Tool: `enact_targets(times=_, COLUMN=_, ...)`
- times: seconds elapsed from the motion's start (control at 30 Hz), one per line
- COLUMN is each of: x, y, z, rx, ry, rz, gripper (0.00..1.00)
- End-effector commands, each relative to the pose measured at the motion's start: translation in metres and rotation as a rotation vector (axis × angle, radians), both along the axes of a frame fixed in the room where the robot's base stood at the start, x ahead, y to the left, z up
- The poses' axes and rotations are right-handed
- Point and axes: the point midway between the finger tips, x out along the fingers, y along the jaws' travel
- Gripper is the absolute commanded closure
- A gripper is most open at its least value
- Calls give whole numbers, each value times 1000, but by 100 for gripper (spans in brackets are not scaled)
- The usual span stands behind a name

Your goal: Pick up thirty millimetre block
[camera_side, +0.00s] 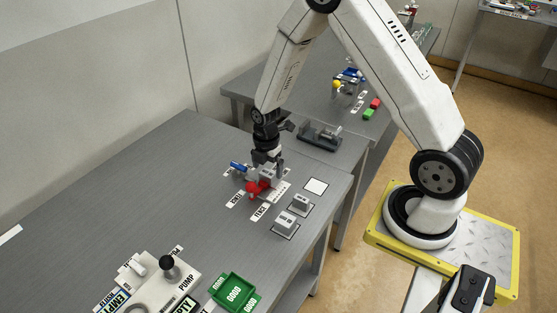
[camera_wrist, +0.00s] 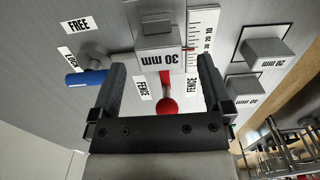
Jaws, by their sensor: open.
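The thirty millimetre block (camera_wrist: 160,60) is a grey block with a "30 mm" label on its near face. In the wrist view it lies between and just beyond my two fingers. My gripper (camera_wrist: 162,72) is open, with a finger to each side of the block and visible gaps. In the side view my gripper (camera_side: 265,170) points down over the fixture and largely hides the block there.
A red ball handle (camera_wrist: 167,105), a blue handle (camera_wrist: 86,78) and a ruler scale (camera_wrist: 204,32) surround the block. A green tray (camera_side: 234,292) and pump station (camera_side: 160,285) are nearer the camera.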

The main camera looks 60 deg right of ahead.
Motion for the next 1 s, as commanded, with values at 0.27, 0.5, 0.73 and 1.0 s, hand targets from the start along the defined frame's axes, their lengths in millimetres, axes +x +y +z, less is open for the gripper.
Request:
enact_targets(times=0.27, x=0, y=0, z=-26, rx=0, ry=-1, rz=0, gripper=0)
enact_targets(times=0.5, x=0, y=0, z=-31, rx=0, ry=-1, rz=0, gripper=0)
enact_targets(times=0.73, x=0, y=0, z=-30, rx=0, ry=-2, rz=0, gripper=0)
enact_targets(times=1.0, x=0, y=0, z=-30, rx=0, ry=-2, rz=0, gripper=32)
